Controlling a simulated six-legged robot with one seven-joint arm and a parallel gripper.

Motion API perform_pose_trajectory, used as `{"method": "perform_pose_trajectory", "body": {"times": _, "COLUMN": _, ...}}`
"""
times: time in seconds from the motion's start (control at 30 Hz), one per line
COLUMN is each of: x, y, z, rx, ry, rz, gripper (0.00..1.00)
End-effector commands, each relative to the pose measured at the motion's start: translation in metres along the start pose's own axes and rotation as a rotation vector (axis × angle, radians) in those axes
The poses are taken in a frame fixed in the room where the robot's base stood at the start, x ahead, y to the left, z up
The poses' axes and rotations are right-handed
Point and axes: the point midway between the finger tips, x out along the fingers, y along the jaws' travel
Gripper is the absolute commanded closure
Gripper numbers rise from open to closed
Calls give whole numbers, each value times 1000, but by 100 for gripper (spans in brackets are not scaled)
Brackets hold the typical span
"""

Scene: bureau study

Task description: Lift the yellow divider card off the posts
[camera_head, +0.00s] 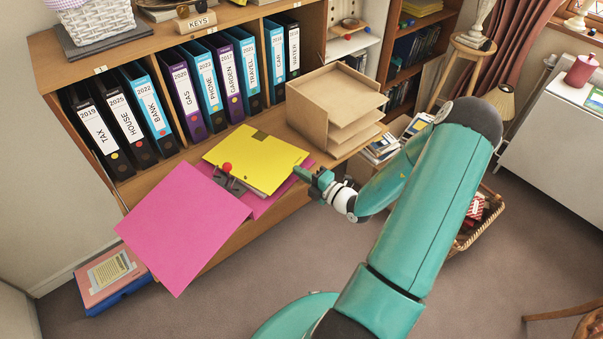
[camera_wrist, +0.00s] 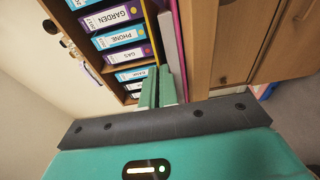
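The yellow divider card (camera_head: 240,152) lies over the right half of an open pink binder (camera_head: 185,228) on the shelf front. A dark lever mechanism with a red knob (camera_head: 227,168) sits at the card's left edge; I cannot make out the posts clearly. My gripper (camera_head: 298,172) is at the card's right edge, near its right corner. In the wrist view the card shows edge-on as a thin yellow strip (camera_wrist: 151,35) running down between my two teal fingers (camera_wrist: 159,88). The fingers are close together, with the card's edge between their tips.
Several labelled binders (camera_head: 190,92) stand in the cubbies behind. A cardboard letter tray (camera_head: 335,108) stands right of the card, close to my arm. A basket (camera_head: 480,220) and a pink-and-blue box (camera_head: 108,278) are on the floor. The space above the card is free.

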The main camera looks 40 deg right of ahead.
Motion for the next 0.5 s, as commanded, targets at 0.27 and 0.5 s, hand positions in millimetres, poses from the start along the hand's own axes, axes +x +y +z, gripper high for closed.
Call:
{"method": "perform_pose_trajectory", "body": {"times": 0.27, "x": 0, "y": 0, "z": 1, "rx": 0, "ry": -63, "rz": 37, "gripper": 100}}
{"method": "perform_pose_trajectory", "body": {"times": 0.5, "x": 0, "y": 0, "z": 1, "rx": -1, "ry": -62, "rz": 37, "gripper": 100}}
